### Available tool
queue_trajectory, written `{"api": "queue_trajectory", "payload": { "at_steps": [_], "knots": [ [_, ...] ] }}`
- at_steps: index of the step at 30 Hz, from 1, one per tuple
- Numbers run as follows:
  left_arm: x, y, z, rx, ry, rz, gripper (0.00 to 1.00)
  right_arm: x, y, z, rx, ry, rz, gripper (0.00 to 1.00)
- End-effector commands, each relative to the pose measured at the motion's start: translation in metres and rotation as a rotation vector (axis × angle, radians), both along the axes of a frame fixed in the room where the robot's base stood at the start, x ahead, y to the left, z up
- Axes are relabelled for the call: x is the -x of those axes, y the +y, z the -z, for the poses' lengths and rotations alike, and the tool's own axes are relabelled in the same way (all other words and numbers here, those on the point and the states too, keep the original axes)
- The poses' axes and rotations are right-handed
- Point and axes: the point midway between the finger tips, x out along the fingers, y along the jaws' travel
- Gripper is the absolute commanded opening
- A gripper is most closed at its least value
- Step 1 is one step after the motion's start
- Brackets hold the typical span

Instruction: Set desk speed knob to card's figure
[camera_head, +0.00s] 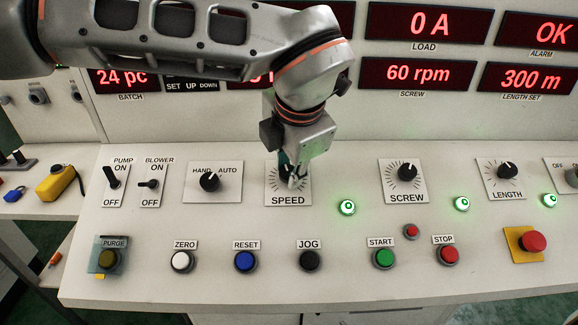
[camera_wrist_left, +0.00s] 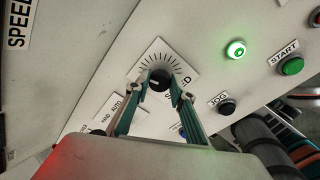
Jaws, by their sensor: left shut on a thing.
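The SPEED dial plate (camera_head: 272,187) is on the sloping desk, left of centre in the head view. My left gripper (camera_head: 292,180) reaches down onto it from above. In the left wrist view the black SPEED knob (camera_wrist_left: 159,79) sits between the two fingers of the left gripper (camera_wrist_left: 160,86), which are shut on its sides. The knob's pointer cannot be made out, and tick marks show around it. The left arm covers most of a red display behind it, so its figure is hidden. No card with a figure can be made out. My right gripper is not in view.
The HAND/AUTO knob (camera_head: 209,181) is left of the dial, and a lit green lamp (camera_head: 347,207) is close on its right. The SCREW knob (camera_head: 407,172) is farther right. ZERO, RESET and JOG (camera_head: 310,260) buttons line the front. Displays read 60 rpm (camera_head: 417,73) and 300 m.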

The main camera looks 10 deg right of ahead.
Motion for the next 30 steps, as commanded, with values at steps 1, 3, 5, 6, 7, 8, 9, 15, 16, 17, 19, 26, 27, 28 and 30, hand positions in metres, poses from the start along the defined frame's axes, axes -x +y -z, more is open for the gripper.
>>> {"api": "queue_trajectory", "payload": {
  "at_steps": [1,3,5,6,7,8,9,15,16,17,19,26,27,28,30],
  "knots": [
    [-0.0004,-0.0006,-0.002,-0.018,-0.009,0.041,0.02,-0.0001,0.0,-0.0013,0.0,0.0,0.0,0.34],
    [0.0001,-0.0008,-0.0019,-0.044,-0.013,0.094,0.02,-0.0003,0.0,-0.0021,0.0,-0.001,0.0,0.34],
    [0.0001,-0.0009,-0.0019,-0.066,-0.018,0.14,0.02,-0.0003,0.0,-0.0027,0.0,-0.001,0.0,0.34],
    [0.0001,-0.0007,-0.0018,-0.08,-0.021,0.167,0.02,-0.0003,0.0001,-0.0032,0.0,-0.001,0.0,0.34],
    [0.0001,-0.0006,-0.0018,-0.089,-0.023,0.186,0.02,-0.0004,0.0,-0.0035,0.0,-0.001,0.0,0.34],
    [0.0002,-0.0007,-0.0019,-0.099,-0.025,0.206,0.02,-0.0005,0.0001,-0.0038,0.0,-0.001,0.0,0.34],
    [0.0005,-0.0009,-0.0018,-0.109,-0.027,0.23,0.02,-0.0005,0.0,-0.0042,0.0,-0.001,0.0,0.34],
    [0.0007,-0.0009,-0.0011,-0.156,-0.035,0.324,0.02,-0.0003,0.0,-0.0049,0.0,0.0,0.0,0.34],
    [0.0007,-0.0009,-0.0011,-0.162,-0.036,0.335,0.02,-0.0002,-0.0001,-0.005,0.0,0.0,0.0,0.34],
    [0.0008,-0.001,-0.0011,-0.166,-0.038,0.346,0.02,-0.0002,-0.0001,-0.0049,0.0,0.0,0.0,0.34],
    [0.0008,-0.0012,-0.0012,-0.175,-0.04,0.363,0.02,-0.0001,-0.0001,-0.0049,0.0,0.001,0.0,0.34],
    [0.001,-0.0013,-0.0011,-0.189,-0.043,0.393,0.02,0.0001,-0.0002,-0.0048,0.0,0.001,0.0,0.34],
    [0.0009,-0.0014,-0.0011,-0.19,-0.043,0.395,0.02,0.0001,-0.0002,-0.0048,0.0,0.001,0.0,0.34],
    [0.001,-0.0014,-0.0011,-0.19,-0.043,0.396,0.02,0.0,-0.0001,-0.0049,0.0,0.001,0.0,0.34],
    [0.001,-0.0014,-0.0011,-0.19,-0.043,0.396,0.02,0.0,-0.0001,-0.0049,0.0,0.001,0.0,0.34]
  ]
}}
